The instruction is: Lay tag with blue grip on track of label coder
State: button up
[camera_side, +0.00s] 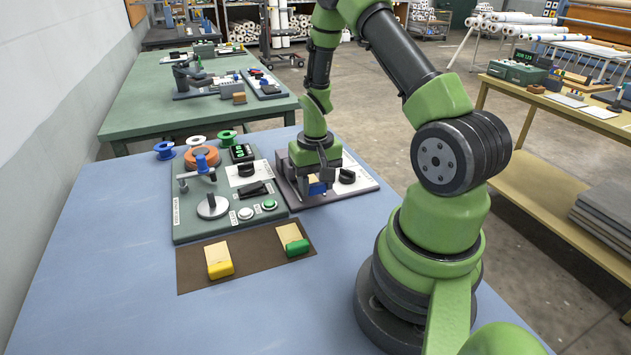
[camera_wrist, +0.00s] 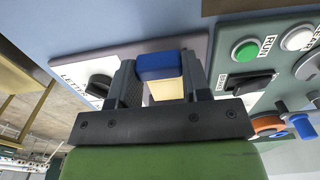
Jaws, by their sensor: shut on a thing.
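My gripper (camera_side: 318,184) is shut on the tag with the blue grip (camera_wrist: 160,63), over the label coder (camera_side: 362,183). In the wrist view the blue grip and part of the cream tag body (camera_wrist: 166,91) show between the two fingers (camera_wrist: 160,72).
A green machine panel (camera_side: 188,222) with a lever, dial and buttons stands just left of the coder. In front, a brown mat (camera_side: 256,264) holds a tag with yellow grip (camera_side: 220,269) and one with green grip (camera_side: 297,247). The blue table (camera_side: 110,300) is clear at left.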

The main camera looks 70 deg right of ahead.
jog(key=shift+f, duration=0.2)
jog(key=shift+f, duration=0.55)
jog(key=shift+f, duration=0.65)
dwell(1.1)
jog(key=o, duration=1.5)
jog(key=shift+r, duration=3.5)
